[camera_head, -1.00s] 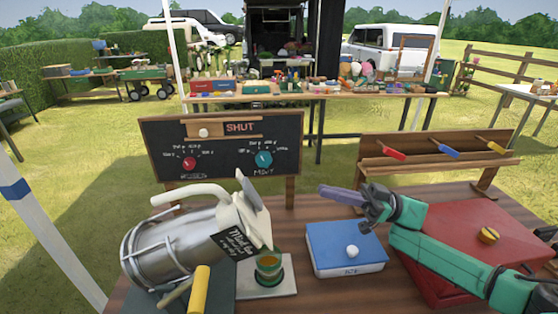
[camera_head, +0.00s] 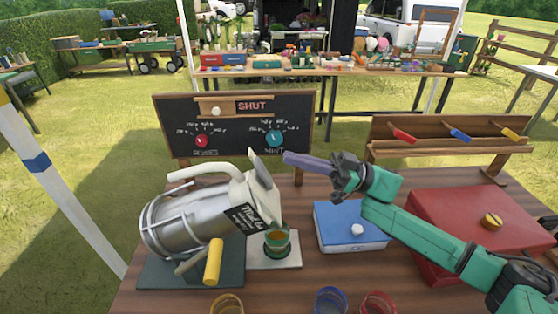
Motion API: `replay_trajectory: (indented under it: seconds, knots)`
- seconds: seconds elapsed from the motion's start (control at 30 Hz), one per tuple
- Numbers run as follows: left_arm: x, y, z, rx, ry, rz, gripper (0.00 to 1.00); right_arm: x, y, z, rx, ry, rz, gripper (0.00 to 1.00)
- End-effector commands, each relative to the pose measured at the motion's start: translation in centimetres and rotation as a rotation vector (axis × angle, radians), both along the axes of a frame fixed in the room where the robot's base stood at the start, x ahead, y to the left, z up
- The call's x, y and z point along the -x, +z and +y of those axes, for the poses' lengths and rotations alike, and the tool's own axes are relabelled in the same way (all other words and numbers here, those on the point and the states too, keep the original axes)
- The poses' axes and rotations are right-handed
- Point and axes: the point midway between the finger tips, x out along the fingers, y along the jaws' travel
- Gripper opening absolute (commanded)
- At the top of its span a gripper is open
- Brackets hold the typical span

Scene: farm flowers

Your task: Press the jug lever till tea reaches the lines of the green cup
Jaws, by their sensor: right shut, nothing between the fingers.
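A silver metal jug (camera_head: 190,222) with a cream handle and spout end lies tilted in a wire cradle, its mouth toward the right. A yellow-gripped lever (camera_head: 213,262) sticks up at its front. The green cup (camera_head: 277,248) stands under the mouth on a pale pad (camera_head: 287,263); amber tea shows inside, but its lines are too small to read. My right gripper (camera_head: 296,158), with purple fingers, is shut and empty. In the picture it lies right of the jug's mouth, apart from the lever. My left gripper is not in view.
A blue box (camera_head: 335,215) with a white knob and a red box (camera_head: 452,208) with a yellow knob sit to the right. Yellow (camera_head: 227,305), blue (camera_head: 331,301) and red cups (camera_head: 378,303) stand at the front edge. A chalkboard (camera_head: 240,130) reading SHUT stands behind.

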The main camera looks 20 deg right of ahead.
Motion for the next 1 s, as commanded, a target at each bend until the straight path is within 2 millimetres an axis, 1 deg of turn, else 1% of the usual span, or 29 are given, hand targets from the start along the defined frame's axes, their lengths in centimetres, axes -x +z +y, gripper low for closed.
replay_trajectory:
  seconds: [0.03,0.1,0.23,0.33,0.57,0.67,0.77,0.8,0.87,1.0]
  knots:
    - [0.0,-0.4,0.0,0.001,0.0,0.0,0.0,-0.2,-0.4,0.9,-0.004,0.001,0.0,0.0]
    - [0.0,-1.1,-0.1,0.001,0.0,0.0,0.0,-0.5,-1.1,2.0,-0.003,0.001,-0.002,0.0]
    - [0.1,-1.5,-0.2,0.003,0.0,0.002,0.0,-0.8,-1.6,3.2,-0.002,-0.001,-0.001,0.0]
    - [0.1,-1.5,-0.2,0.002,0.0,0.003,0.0,-0.9,-1.7,3.6,0.0,-0.001,-0.001,0.0]
    - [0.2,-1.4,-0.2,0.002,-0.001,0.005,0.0,-1.0,-1.7,3.6,0.0,-0.002,0.0,0.0]
    - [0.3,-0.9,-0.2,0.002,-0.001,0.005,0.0,-1.0,-1.3,3.9,0.0,-0.001,0.0,0.0]
    - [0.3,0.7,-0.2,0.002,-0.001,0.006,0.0,-1.1,-0.6,4.3,0.036,-0.002,0.008,0.0]
    - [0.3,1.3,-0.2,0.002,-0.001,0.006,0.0,-1.2,-0.5,4.4,0.062,-0.001,0.014,0.0]
    - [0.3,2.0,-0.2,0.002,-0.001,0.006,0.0,-1.2,-0.5,4.6,0.092,-0.002,0.022,0.0]
    - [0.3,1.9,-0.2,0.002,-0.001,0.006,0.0,-1.3,-1.3,5.1,0.097,-0.001,0.025,0.0]
